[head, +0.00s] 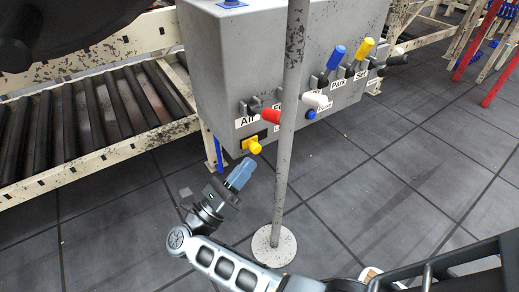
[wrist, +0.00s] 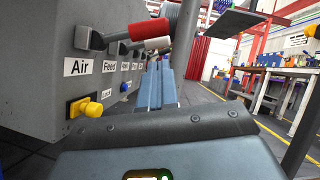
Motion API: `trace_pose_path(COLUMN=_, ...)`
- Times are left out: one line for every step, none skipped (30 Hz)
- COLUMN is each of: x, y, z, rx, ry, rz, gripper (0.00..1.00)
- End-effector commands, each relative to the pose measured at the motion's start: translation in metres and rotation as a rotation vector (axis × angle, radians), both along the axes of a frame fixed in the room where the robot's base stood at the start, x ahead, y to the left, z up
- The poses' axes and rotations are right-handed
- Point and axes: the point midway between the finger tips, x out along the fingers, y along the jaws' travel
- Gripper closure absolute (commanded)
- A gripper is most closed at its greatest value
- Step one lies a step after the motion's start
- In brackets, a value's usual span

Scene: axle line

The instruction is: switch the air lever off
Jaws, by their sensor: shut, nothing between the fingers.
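The air lever (head: 265,115) has a red handle and sits at the left end of the grey control box (head: 222,70), above the "Air" label. Its handle sticks out from the box face, nearly level. In the wrist view the red handle (wrist: 142,29) shows at the top, beyond its dark mount. My gripper (head: 240,172) is below the red handle and in front of the box, apart from both. Its blue fingers (wrist: 158,88) are shut and empty. They point up and to the right in the head view.
A grey pole (head: 287,140) stands just right of the red handle on a round base. White (head: 315,100), blue (head: 336,57) and yellow (head: 363,48) levers lie farther right. A yellow knob (head: 251,143) sits below the Air lever, close to my gripper. A roller conveyor (head: 90,115) is left.

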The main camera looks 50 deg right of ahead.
Motion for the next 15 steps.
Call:
trace_pose_path(x=-0.001, y=-0.005, z=0.003, rx=0.000, ry=0.000, rz=-0.001, gripper=1.00)
trace_pose_path(x=-0.001, y=-0.009, z=0.005, rx=-0.001, ry=0.000, rz=-0.002, gripper=1.00)
trace_pose_path(x=-0.002, y=-0.014, z=0.008, rx=0.000, ry=-0.001, rz=-0.003, gripper=1.00)
trace_pose_path(x=-0.002, y=-0.018, z=0.010, rx=-0.001, ry=-0.001, rz=-0.002, gripper=1.00)
trace_pose_path(x=-0.003, y=-0.023, z=0.013, rx=-0.001, ry=-0.001, rz=-0.002, gripper=1.00)
trace_pose_path(x=-0.003, y=-0.030, z=0.016, rx=-0.001, ry=-0.001, rz=-0.002, gripper=1.00)
trace_pose_path(x=-0.004, y=-0.034, z=0.018, rx=-0.001, ry=-0.001, rz=-0.002, gripper=1.00)
trace_pose_path(x=-0.004, y=-0.039, z=0.021, rx=-0.002, ry=-0.002, rz=-0.003, gripper=1.00)
trace_pose_path(x=-0.004, y=-0.045, z=0.024, rx=-0.002, ry=-0.001, rz=-0.002, gripper=1.00)
trace_pose_path(x=-0.005, y=-0.050, z=0.027, rx=-0.001, ry=-0.002, rz=-0.002, gripper=1.00)
trace_pose_path(x=-0.005, y=-0.054, z=0.029, rx=-0.001, ry=-0.001, rz=-0.002, gripper=1.00)
trace_pose_path(x=-0.006, y=-0.060, z=0.031, rx=-0.001, ry=0.000, rz=-0.003, gripper=1.00)
trace_pose_path(x=-0.006, y=-0.063, z=0.033, rx=-0.001, ry=0.000, rz=-0.003, gripper=1.00)
trace_pose_path(x=-0.006, y=-0.067, z=0.035, rx=-0.001, ry=0.000, rz=-0.002, gripper=1.00)
trace_pose_path(x=-0.006, y=-0.070, z=0.037, rx=-0.001, ry=0.000, rz=-0.002, gripper=1.00)
